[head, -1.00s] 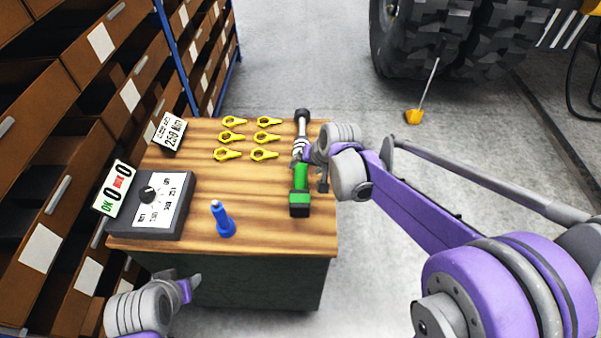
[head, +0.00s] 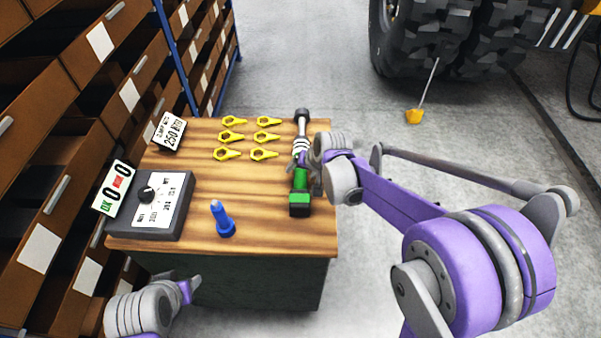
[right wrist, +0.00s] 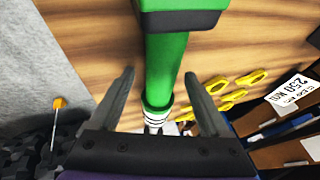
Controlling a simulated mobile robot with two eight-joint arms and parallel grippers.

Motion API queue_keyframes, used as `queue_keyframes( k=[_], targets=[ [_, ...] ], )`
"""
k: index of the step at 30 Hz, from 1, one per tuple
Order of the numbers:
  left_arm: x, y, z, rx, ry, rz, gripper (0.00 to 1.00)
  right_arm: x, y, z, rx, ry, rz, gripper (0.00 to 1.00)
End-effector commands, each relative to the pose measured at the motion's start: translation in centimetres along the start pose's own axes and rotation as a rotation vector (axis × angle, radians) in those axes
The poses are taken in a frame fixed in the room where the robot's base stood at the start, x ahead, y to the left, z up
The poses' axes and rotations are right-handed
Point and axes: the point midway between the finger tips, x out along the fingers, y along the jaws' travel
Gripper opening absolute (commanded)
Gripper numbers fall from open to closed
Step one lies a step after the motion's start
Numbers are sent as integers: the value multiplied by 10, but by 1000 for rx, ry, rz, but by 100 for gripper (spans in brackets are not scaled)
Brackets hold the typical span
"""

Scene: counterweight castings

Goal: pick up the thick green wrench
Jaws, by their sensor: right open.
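The thick green wrench (head: 301,181) lies along the right side of the wooden table top, its dark head end far and its green handle with a black and green end near. In the right wrist view the green handle (right wrist: 165,70) runs between the two fingers of my right gripper (right wrist: 157,85). The fingers are open, with a gap on each side of the handle. In the head view my right gripper (head: 312,172) is at the wrench's middle and hides part of it. My left gripper (head: 190,286) is low in front of the table, away from the wrench; its jaws are not clear.
A blue marker-like tool (head: 222,219) stands near the front, beside a grey dial box (head: 152,205). Small displays stand on the left edge. Drawer shelves (head: 60,150) border the left.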

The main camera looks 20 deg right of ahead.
Motion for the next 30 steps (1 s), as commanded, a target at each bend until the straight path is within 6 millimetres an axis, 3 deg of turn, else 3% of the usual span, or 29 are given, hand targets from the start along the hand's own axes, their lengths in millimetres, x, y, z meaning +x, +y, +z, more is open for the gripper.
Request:
queue_keyframes(
  k=[1, 12, 15, 30],
  targets=[
    [1, 0, 1, 0, -1, 0, 50, 1, 0, 1, 0, 0, 0, 80],
    [0, 0, 0, 0, 0, 0, 50, 0, 0, 0, 0, 0, 0, 14],
    [0, 0, 0, 0, 0, 0, 50, 0, 0, 0, 0, 0, 1, 0],
    [-2, 0, -3, 0, 3, 0, 50, -3, -1, -2, 0, 3, 0, 0]
  ],
)
